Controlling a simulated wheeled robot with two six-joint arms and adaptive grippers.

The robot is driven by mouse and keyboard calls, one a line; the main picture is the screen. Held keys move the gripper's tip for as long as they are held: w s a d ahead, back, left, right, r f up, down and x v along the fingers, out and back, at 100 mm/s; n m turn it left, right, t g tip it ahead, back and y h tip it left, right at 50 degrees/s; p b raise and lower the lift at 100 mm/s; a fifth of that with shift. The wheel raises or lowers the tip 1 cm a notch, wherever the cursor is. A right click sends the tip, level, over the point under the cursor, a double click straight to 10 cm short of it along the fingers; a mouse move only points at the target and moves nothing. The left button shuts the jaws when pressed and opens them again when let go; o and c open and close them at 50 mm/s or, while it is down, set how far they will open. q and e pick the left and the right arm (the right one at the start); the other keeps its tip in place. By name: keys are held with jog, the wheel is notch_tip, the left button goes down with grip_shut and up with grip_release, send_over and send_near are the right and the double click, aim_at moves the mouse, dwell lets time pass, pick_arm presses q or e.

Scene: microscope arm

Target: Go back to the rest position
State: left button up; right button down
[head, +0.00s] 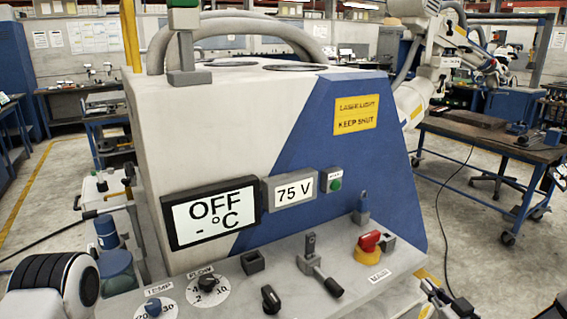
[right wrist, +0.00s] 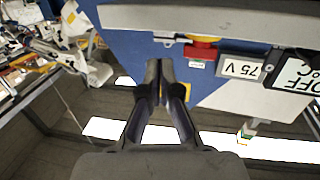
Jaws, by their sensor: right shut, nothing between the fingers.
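The machine (head: 230,120) has a white and blue housing and a sloping control panel (head: 230,290). Its displays read "OFF - °C" (head: 213,213) and "75 V" (head: 293,190). A red main switch (head: 369,241) on a yellow base sits at the panel's right side. My right gripper (head: 430,287) shows partly at the lower right, right of the panel and apart from the switch. In the right wrist view, the right gripper (right wrist: 159,68) is shut with nothing between its fingers. My left arm shows at the lower left; its gripper is out of view.
A lever (head: 319,274), a black knob (head: 271,298), a flow dial (head: 208,287) and a temp dial (head: 154,307) stand on the panel. A workbench (head: 480,133) stands at the right. Open floor (head: 455,215) lies between it and the machine.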

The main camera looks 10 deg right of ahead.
jog(key=s+a+f+n+g+y, duration=0.1)
jog(key=s+a+f+g, duration=0.45)
jog(key=a+f, duration=0.35)
jog(key=s+a+f+n+g+y, duration=0.1)
jog(key=s+a+f+n+g, duration=0.1)
jog(key=s+a+f+g, duration=0.5)
jog(key=s+a+f+m+g+h, duration=0.1)
jog(key=s+f+m+g+h, duration=0.1)
jog(key=s, duration=0.7)
jog(key=s+f+m+g+h, duration=0.1)
jog(key=s+f+m+g, duration=0.1)
jog(key=s, duration=0.8)
notch_tip(320, 180, down, 2)
jog(key=shift+s+a+f+m+g+h, duration=0.1)
jog(key=shift+s+a+m+g+h, duration=0.05)
jog(key=shift+a+m+g+h, duration=0.35)
jog(key=shift+d, duration=0.15)
